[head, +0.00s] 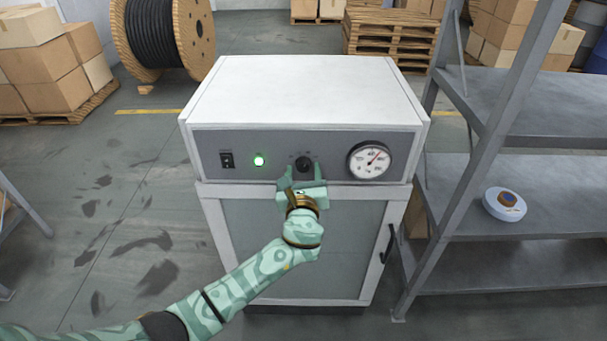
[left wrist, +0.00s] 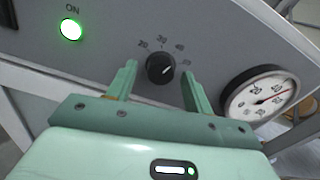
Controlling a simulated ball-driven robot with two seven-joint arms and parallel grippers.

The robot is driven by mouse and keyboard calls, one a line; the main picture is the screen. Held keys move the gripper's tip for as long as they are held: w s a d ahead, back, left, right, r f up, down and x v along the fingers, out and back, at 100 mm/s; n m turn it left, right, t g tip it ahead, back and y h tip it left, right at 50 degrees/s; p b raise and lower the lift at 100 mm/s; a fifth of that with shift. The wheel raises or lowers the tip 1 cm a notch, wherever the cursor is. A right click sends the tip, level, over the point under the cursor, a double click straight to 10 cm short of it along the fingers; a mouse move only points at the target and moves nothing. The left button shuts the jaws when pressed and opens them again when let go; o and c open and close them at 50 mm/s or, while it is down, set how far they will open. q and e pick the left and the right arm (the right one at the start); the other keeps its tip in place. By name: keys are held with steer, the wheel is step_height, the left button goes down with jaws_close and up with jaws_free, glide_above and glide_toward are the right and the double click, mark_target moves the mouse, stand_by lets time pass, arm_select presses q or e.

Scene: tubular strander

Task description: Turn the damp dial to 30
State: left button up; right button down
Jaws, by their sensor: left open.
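The damp dial (head: 303,164) is a small round black knob on the grey front panel of a white cabinet. In the left wrist view the dial (left wrist: 161,68) has a printed scale above it with numbers that seem to run 20, 30, 40, 50. A light pointer mark on the knob seems to point to the right, towards the high end; its exact reading is unclear. My left gripper (head: 303,174) is open, its green fingers on either side of the dial with gaps showing between fingers and knob. My right gripper is not in view.
A green lamp (head: 259,160) marked ON is lit beside a black switch (head: 227,160). A round white gauge (head: 369,160) with a red needle sits right of the dial. A grey metal shelf (head: 550,188) stands close on the right; open floor lies left of the cabinet.

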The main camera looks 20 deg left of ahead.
arm_select(q)
steer(key=c, duration=1)
steer(key=shift+o, duration=0.2)
steer(key=n+b, duration=0.1)
steer(key=n, duration=0.2)
steer(key=shift+f+n, duration=0.1)
steer(key=shift+n, duration=0.2)
steer(key=shift+n+b, duration=0.95)
steer(key=shift+n, duration=1.05)
steer(key=o, duration=1)
steer(key=shift+c, duration=0.2)
